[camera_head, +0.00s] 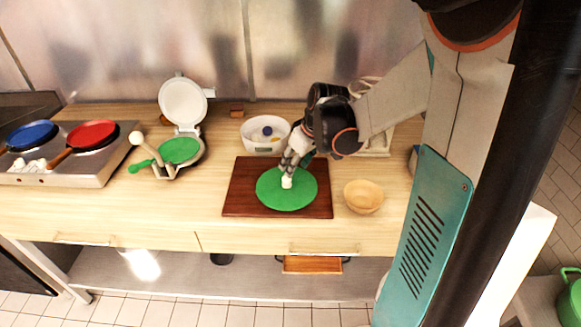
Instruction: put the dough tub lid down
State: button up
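The dough tub lid (300,195) is a green disc with a small white knob (287,182). It shows over the dark brown board (235,196) on the counter, roughly flat. My gripper (287,176) comes down from the upper right with its fingers closed at the knob. I cannot tell whether the lid touches the board or hangs just above it. A white round tub (264,148) stands open behind the board, with something blue and yellow showing inside.
A wooden bowl (363,197) stands right of the board. A press with a raised white plate (183,102) and green disc (179,151) stands left. Farther left, blue (31,134) and red (92,134) pans sit on a cooktop (90,172). The front left counter is clear.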

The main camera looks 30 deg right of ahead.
jog(key=v, duration=0.3)
jog(key=shift+s+r+p, duration=0.15)
jog(key=shift+r+p, duration=0.2)
jog(key=shift+p, duration=0.05)
